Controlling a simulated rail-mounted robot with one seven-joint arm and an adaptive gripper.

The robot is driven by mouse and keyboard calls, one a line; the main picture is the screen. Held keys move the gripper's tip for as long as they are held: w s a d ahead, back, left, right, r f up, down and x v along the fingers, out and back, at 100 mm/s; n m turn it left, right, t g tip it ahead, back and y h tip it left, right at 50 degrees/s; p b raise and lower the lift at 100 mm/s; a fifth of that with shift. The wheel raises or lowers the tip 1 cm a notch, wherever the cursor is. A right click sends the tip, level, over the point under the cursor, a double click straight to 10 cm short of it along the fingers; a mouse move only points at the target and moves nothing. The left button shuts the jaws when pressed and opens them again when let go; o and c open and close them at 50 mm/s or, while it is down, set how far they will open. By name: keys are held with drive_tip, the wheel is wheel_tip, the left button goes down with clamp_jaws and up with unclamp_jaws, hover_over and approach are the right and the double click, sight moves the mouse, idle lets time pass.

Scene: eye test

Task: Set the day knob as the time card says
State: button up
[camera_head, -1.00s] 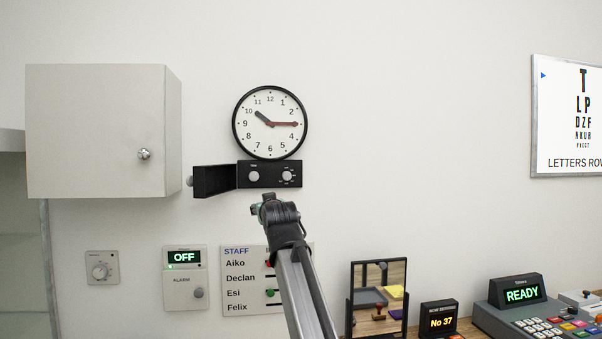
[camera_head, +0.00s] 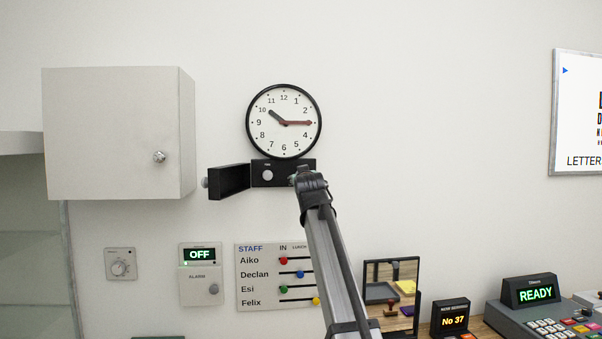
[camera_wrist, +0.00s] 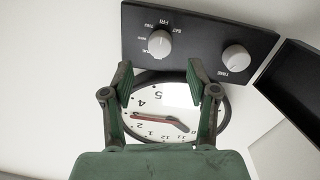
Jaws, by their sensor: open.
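The day knob (camera_wrist: 159,43) is a round grey-white knob with small day labels around it, on a black panel (camera_wrist: 200,35) seen upside down in the wrist view. The time knob (camera_wrist: 236,59) sits beside it. My gripper (camera_wrist: 159,68) is open and empty, its fingertips pointing toward the day knob, one to each side below it in the picture; contact cannot be told. In the head view the panel hangs under the clock (camera_head: 284,121), the time knob (camera_head: 268,175) shows, and my gripper (camera_head: 303,172) hides most of the day knob. I cannot identify a time card.
The panel's black cover (camera_head: 230,181) stands open at its left. A white cabinet (camera_head: 115,135) hangs further left.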

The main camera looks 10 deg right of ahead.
drive_tip(key=w+p, duration=0.1)
drive_tip(key=w, duration=0.5)
drive_tip(key=shift+d, duration=0.2)
clamp_jaws()
